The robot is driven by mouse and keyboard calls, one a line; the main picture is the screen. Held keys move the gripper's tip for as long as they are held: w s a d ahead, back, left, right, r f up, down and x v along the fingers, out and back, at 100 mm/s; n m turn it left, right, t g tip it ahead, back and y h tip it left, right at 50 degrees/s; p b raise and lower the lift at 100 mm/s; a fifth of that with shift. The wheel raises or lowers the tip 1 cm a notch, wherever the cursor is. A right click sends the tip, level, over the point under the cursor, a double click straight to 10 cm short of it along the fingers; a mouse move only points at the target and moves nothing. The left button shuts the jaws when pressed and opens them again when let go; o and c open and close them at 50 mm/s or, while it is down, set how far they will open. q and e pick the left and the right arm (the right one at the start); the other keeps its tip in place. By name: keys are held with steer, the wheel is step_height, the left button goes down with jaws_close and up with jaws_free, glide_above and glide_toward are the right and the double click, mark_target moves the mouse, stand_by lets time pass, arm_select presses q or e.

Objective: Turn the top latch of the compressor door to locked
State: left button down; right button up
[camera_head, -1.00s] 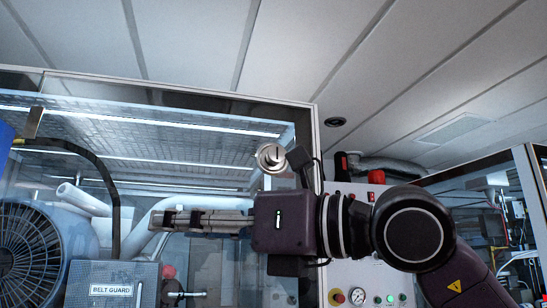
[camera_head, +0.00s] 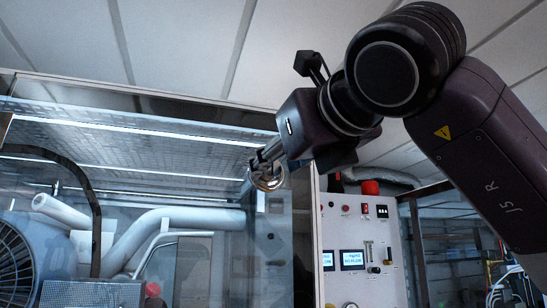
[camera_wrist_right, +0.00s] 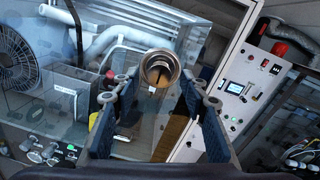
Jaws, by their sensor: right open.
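The top latch (camera_head: 268,178) is a round metal knob on the upper right part of the clear compressor door (camera_head: 180,205). In the right wrist view the latch (camera_wrist_right: 159,71) shows as a round metal ring with a dark recessed middle. My right gripper (camera_head: 262,165) reaches it from the upper right in the head view. In the right wrist view its two fingers (camera_wrist_right: 160,92) stand apart, one on each side of the latch. Whether they touch it I cannot tell. The slot of the latch is partly hidden by the fingers in the head view. My left gripper is not in view.
A control panel (camera_head: 362,250) with small screens and buttons stands right of the door. Behind the clear door are white pipes (camera_head: 130,245) and a fan (camera_head: 18,260). Another glazed cabinet (camera_head: 465,245) stands at the far right.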

steer(key=shift+x, duration=1.1)
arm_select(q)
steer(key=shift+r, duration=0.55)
arm_select(e)
steer(key=shift+s, duration=0.1)
steer(key=shift+c, duration=0.3)
jaws_close()
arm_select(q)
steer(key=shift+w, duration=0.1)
